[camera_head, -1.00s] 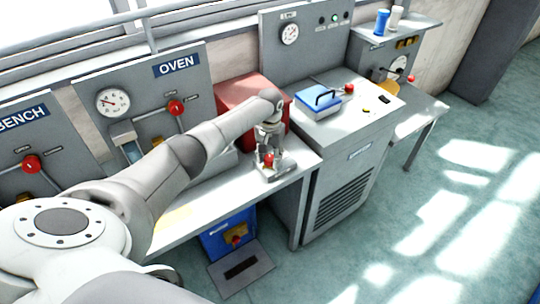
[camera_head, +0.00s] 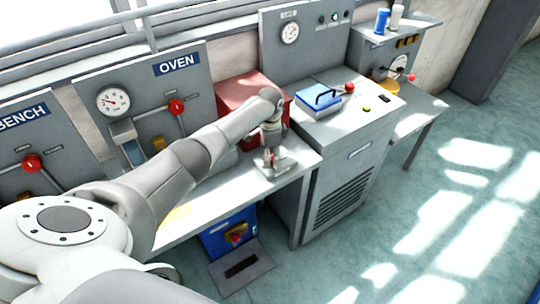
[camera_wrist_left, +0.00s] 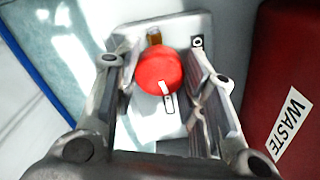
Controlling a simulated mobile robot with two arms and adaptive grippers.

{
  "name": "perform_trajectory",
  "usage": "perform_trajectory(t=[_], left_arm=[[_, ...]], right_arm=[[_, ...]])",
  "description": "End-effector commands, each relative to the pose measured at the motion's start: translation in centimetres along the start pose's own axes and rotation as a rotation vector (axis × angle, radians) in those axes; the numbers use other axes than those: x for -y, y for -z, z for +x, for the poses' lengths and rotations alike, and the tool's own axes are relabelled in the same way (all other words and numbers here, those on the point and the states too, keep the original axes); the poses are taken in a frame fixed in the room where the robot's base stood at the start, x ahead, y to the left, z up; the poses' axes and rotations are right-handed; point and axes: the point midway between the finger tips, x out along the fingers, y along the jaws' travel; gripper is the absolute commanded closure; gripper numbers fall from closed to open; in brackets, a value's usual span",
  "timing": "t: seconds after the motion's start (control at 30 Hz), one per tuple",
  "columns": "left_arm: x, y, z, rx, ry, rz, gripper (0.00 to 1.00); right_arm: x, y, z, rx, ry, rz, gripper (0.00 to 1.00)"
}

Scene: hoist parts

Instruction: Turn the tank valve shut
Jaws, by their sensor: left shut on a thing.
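The tank valve appears to be the round red knob (camera_wrist_left: 157,68) with a white pointer mark, on a small light-grey plate (camera_wrist_left: 190,28). In the head view the plate (camera_head: 286,166) sits at the right end of the grey bench. My left gripper (camera_head: 270,156) reaches down over it and mostly hides the knob there. In the left wrist view my left gripper's fingers (camera_wrist_left: 158,80) stand on either side of the knob, shut on it. The pointer mark points toward the bottom of that view. My right gripper is not in view.
A red bin (camera_head: 238,94) stands just behind the gripper; its WASTE label (camera_wrist_left: 290,122) shows in the wrist view. A grey cabinet with a blue box (camera_head: 318,98) on top is to the right. The oven panel (camera_head: 195,80) is behind my arm. Open floor lies at right.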

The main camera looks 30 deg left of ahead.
Motion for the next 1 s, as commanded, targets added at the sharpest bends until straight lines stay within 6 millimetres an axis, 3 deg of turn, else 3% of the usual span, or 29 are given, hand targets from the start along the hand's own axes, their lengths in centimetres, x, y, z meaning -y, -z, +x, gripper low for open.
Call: perform_trajectory(t=[0.4, 0.97, 1.0], left_arm=[[0.15, 0.16, -0.24, -0.006, 0.005, 0.187, 0.86], [0.19, 0.17, -0.28, -0.006, 0.006, 0.211, 0.86], [0.2, 0.17, -0.28, -0.006, 0.006, 0.211, 0.57]], right_arm=[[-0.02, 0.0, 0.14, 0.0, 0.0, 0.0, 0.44], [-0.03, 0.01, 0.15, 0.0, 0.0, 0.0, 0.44], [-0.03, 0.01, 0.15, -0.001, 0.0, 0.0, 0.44]])
